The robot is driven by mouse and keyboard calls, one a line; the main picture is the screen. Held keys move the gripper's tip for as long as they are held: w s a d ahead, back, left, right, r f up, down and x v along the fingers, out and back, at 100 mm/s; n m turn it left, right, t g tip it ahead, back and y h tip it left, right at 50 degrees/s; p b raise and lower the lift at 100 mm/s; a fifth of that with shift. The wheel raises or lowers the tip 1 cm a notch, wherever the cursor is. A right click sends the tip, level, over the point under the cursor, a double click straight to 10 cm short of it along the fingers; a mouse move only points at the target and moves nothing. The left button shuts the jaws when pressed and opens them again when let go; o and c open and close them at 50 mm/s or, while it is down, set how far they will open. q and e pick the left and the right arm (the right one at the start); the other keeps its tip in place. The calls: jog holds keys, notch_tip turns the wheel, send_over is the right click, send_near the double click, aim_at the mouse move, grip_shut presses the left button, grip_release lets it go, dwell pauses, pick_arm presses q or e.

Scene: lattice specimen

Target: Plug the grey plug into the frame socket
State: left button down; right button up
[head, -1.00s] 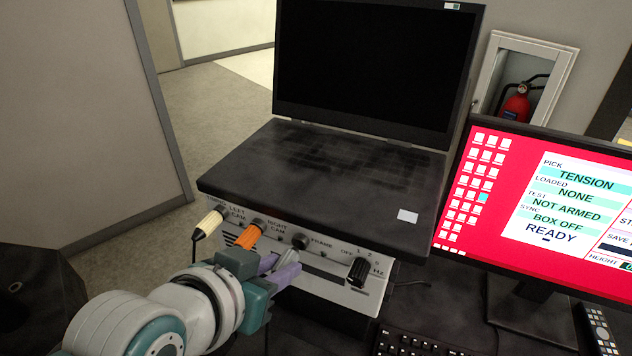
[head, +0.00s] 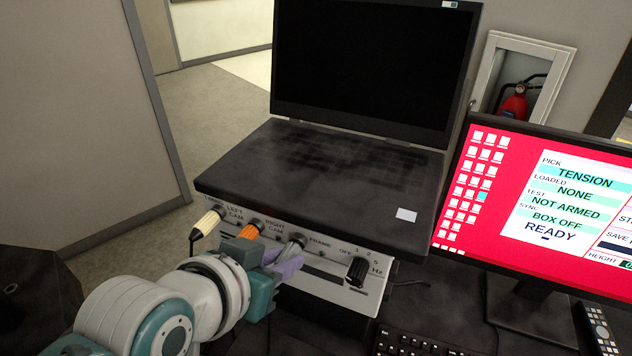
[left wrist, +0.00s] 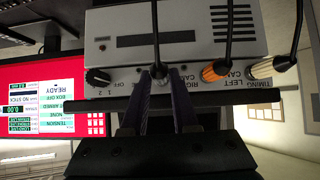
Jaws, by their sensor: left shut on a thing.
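The grey plug (head: 291,250) is held between the purple fingers of my left gripper (head: 283,262). Its tip is at the frame socket (head: 300,239) on the front of the sync box (head: 325,287), and covers most of the socket. I cannot tell how deep it sits. In the left wrist view the picture is upside down; the grey plug (left wrist: 158,70) shows with its black cable, between the fingers (left wrist: 164,105) and against the box face. My right gripper is not in view.
A cream plug (head: 207,223) and an orange plug (head: 250,231) sit in the neighbouring sockets to the left. A black knob (head: 356,271) is to the right. A laptop (head: 330,175) rests on the box. A red-screened monitor (head: 545,200) stands at the right.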

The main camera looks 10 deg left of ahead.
aim_at(284, 257)
pick_arm(q)
jog(key=shift+w, duration=0.2)
dwell(0.6)
jog(key=shift+c, duration=0.6)
grip_release()
jog(key=shift+s+r+p, duration=0.5)
jog(key=shift+r+p, duration=0.1)
jog(key=shift+p, duration=0.25)
jog(key=p+v, duration=0.3)
jog(key=shift+s+a, duration=0.15)
jog(key=shift+s, duration=0.15)
jog(key=shift+r, duration=0.1)
